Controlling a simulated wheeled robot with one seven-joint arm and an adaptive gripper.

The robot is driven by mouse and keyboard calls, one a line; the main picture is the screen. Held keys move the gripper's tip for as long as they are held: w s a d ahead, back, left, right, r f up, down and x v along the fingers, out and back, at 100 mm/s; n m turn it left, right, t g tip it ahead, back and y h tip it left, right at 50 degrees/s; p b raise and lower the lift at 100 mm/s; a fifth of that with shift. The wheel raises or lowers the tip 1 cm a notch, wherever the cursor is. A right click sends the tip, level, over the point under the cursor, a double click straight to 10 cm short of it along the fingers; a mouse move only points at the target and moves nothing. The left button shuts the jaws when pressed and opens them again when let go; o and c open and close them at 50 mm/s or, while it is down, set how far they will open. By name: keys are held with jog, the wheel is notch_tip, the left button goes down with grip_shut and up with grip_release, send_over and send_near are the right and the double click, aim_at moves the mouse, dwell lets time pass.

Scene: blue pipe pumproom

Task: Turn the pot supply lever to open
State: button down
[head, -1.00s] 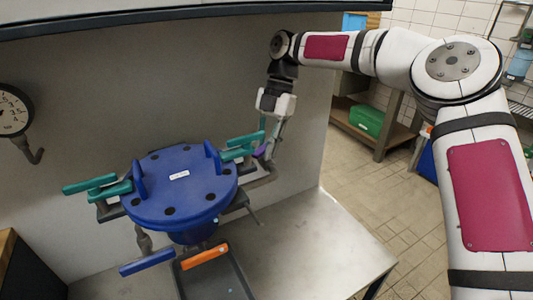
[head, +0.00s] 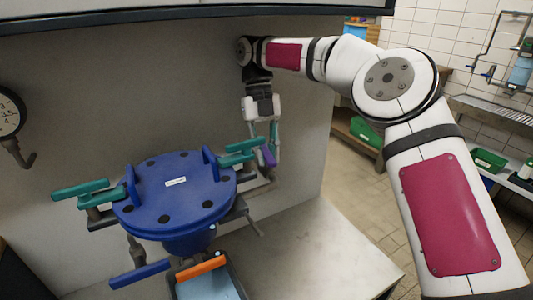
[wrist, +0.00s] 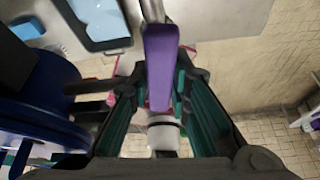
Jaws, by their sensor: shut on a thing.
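The purple lever (head: 269,156) is at the pipe on the right of the blue pot, partly hidden by my fingers. In the wrist view the purple lever (wrist: 160,60) lies between the teal finger pads, its near end toward the palm and its far end at a metal rod. My gripper (head: 264,143) points down, shut on the purple lever; it also shows in the wrist view (wrist: 162,95). The blue pot (head: 175,198) has a bolted lid with a small white label, too small to read.
Teal clamps (head: 80,188) flank the lid. A blue handle (head: 141,273) and an orange handle (head: 202,267) stick out in front, above a tray (head: 238,278) with a light blue inside. A gauge (head: 8,115) hangs at left. The metal bench (head: 325,250) is clear at right.

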jog(key=shift+n+t+h, duration=0.3)
jog(key=shift+n+h, duration=0.1)
jog(key=shift+n, duration=0.6)
jog(key=c, duration=1.5)
grip_release()
